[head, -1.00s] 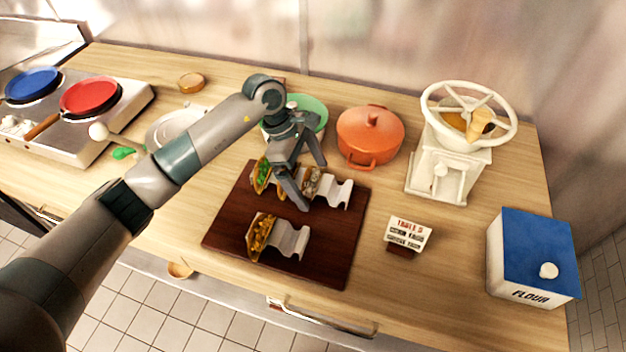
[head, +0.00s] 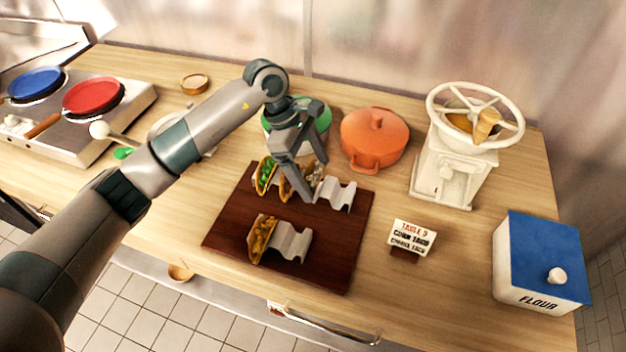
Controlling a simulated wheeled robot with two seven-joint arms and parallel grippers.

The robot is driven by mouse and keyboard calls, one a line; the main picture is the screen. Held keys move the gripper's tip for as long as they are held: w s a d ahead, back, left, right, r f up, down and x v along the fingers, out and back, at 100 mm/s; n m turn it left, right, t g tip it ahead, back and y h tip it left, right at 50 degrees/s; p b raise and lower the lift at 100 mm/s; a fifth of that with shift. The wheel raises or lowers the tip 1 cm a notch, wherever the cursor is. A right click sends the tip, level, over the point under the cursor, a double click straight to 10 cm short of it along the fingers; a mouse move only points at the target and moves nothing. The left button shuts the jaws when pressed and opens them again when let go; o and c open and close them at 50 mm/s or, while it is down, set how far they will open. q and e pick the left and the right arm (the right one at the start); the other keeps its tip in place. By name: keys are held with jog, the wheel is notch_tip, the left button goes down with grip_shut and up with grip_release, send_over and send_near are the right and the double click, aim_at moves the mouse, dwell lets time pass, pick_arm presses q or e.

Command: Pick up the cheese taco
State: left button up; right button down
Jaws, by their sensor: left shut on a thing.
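My left gripper (head: 314,180) is over the back taco rack (head: 341,194), low at the board. It is shut on a taco with a pale, whitish crumbly filling (head: 317,171), which still sits at the rack and is partly hidden by the fingers. A green-filled taco (head: 265,174) stands at the left end of that rack, with another taco shell (head: 285,187) beside it, partly hidden. A taco with yellow-orange filling (head: 261,240) stands in the left of the front rack (head: 292,243). I cannot tell for sure which filling is cheese. My right gripper is out of view.
Both racks stand on a dark wooden board (head: 330,272). A table sign (head: 412,238) is right of it. An orange pot (head: 374,138), a green bowl (head: 322,118), a white grinder (head: 452,165) and a flour box (head: 541,262) stand around. The front-right counter is fairly clear.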

pick_arm(q)
jog(key=s+d+r+b, duration=0.5)
jog(key=s+d+r, duration=0.1)
jog(key=s+r, duration=0.2)
jog(key=shift+s+d, duration=0.35)
jog(key=shift+s, duration=0.45)
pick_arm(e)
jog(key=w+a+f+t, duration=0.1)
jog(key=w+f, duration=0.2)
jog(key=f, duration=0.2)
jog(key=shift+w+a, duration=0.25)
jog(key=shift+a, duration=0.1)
pick_arm(q)
jog(key=shift+r, duration=0.1)
jog(key=shift+s, duration=0.1)
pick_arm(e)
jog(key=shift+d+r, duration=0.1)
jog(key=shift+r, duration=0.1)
